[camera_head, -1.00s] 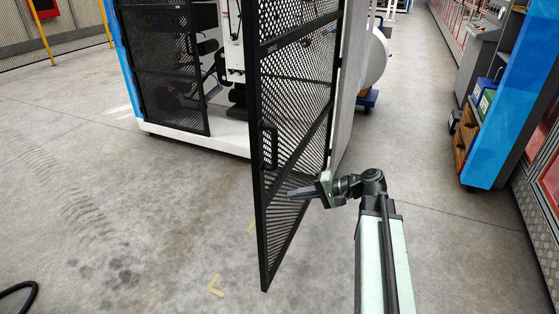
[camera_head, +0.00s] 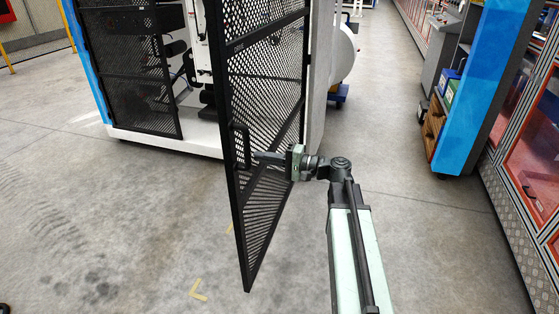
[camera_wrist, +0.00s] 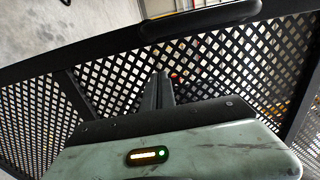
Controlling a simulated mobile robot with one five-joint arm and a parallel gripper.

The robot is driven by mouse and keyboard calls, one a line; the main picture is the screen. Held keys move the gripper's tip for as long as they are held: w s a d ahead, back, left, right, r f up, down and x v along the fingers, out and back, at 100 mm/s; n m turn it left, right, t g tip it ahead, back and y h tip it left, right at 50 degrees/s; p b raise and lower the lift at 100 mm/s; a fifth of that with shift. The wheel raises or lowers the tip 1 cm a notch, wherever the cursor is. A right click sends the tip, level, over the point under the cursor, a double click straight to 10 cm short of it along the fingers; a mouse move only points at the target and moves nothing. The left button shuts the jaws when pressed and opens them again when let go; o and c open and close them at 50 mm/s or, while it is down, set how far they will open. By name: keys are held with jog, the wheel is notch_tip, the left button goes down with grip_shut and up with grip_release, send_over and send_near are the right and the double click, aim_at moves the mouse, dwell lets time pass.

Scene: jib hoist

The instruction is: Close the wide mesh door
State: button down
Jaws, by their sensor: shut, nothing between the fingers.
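The wide mesh door (camera_head: 268,95) is a tall black panel with a dark frame, standing swung out from the white machine cabinet. A dark upright handle (camera_head: 241,146) sits near its free edge. My gripper (camera_head: 256,158) is shut and empty, its fingertips at the mesh just right of the handle. In the wrist view the gripper's fingers (camera_wrist: 158,92) are together in front of the mesh (camera_wrist: 205,62), and the handle (camera_wrist: 200,20) crosses the top. I cannot tell whether the tips touch the mesh.
A second black mesh panel (camera_head: 135,75) stands on the cabinet's left side, with an opening between the two. A blue-ended shelf unit (camera_head: 487,90) stands at the right. The concrete floor (camera_head: 110,220) left of the door is clear.

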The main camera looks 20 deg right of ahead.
jog(key=shift+x, duration=1.75)
